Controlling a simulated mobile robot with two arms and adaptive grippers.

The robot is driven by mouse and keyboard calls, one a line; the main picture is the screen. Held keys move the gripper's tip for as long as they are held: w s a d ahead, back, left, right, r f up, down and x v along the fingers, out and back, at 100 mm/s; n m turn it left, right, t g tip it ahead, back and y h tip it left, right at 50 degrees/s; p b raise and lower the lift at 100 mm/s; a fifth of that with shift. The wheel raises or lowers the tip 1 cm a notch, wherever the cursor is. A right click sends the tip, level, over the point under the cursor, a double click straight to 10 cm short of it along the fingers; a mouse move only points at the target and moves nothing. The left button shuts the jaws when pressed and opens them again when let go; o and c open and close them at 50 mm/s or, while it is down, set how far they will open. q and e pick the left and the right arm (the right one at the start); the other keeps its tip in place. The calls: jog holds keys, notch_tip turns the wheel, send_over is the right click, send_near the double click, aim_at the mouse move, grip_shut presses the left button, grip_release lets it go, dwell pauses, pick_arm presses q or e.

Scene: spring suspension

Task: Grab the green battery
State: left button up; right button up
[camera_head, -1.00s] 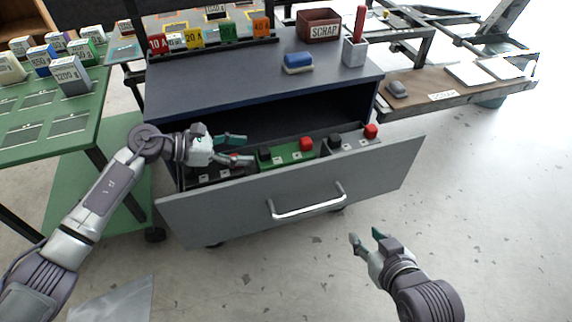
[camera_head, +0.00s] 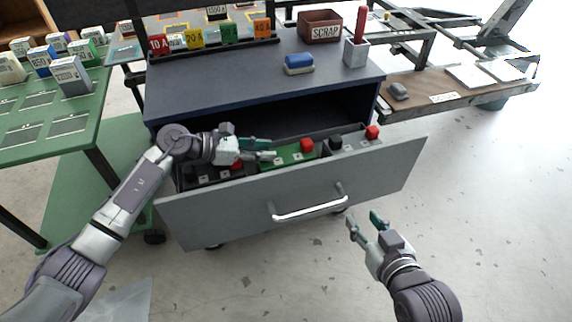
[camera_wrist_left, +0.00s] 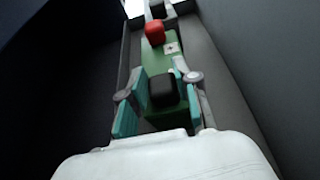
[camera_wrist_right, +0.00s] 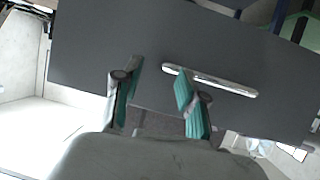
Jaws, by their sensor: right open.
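The green battery (camera_head: 296,155) lies in the open drawer between other batteries. Its red terminal shows in the head view; its black terminal is hidden there behind my left gripper (camera_head: 268,149). In the left wrist view the green battery (camera_wrist_left: 156,63) runs away from me, black terminal near and red terminal farther. My left gripper's teal fingers (camera_wrist_left: 158,103) are open, one on each side of the near end around the black terminal; whether they touch it I cannot tell. My right gripper (camera_head: 365,222) is open and empty in front of the drawer, also shown in the right wrist view (camera_wrist_right: 159,100).
The grey drawer front (camera_head: 300,195) has a metal handle (camera_head: 310,208). A dark battery (camera_head: 205,174) lies left in the drawer, another battery (camera_head: 352,141) right. The cabinet top (camera_head: 225,90) overhangs behind, carrying a blue sponge-like block (camera_head: 299,64) and a scrap bin (camera_head: 320,26).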

pick_arm(q)
grip_shut()
jog(key=shift+w+r, duration=0.2)
jog(key=shift+r, duration=0.25)
